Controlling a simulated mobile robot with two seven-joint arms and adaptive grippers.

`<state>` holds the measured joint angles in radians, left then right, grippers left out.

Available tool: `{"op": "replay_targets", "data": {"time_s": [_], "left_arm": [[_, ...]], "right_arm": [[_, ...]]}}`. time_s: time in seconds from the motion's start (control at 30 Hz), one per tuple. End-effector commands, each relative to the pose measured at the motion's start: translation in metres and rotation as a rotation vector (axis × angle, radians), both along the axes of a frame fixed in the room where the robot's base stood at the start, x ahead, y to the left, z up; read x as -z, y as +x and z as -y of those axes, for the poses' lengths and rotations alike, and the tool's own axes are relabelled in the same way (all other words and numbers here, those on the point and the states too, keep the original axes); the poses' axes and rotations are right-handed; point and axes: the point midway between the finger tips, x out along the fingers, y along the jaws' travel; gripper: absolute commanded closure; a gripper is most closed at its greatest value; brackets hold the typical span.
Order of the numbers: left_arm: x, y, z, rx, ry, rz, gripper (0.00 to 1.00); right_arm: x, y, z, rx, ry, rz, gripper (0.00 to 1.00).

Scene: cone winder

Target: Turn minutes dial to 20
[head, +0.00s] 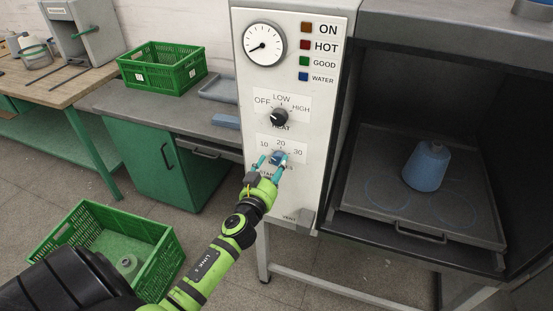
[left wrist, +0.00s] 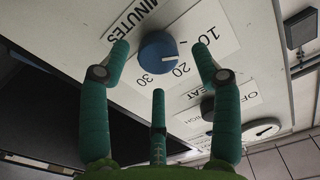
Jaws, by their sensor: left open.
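The minutes dial (head: 278,158) is a small blue knob low on the white control panel (head: 312,120), with the marks 10, 20 and 30 around it. In the left wrist view the dial (left wrist: 157,48) shows a short white pointer line that seems to point between 10 and 20, nearer 20. My left gripper (head: 271,163) is at the panel in front of the dial. In the left wrist view its green-wrapped fingers (left wrist: 160,62) stand spread around the knob, with visible gaps to it. Part of the MINUTES label is hidden by a finger. My right gripper is not in view.
The black heat knob (head: 279,117) sits just above, with a gauge (head: 264,45) higher up. At right, an open chamber holds a blue cone (head: 427,166) on a tray (head: 369,211). Green crates stand on the bench (head: 188,66) and on the floor (head: 157,268).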

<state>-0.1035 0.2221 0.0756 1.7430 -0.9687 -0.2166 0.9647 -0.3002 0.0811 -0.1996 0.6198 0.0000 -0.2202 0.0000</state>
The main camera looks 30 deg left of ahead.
Motion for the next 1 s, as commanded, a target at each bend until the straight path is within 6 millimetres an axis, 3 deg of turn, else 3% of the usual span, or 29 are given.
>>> {"op": "replay_targets", "data": {"time_s": [0.2,0.5,0.53,0.67,1.0], "left_arm": [[0.000,0.022,-0.005,0.000,0.000,0.000,0.36],[0.001,0.025,-0.006,0.001,0.000,-0.001,0.36],[0.001,0.025,-0.006,0.001,0.000,-0.001,0.40],[0.000,0.025,-0.006,0.001,0.000,0.000,0.92],[-0.002,0.025,-0.006,0.002,0.017,0.000,0.93]], "right_arm": [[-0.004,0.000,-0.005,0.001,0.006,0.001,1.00],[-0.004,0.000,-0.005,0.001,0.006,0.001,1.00],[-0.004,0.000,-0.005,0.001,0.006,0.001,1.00],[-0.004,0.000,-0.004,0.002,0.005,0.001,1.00],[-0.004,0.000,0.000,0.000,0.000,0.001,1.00]]}}
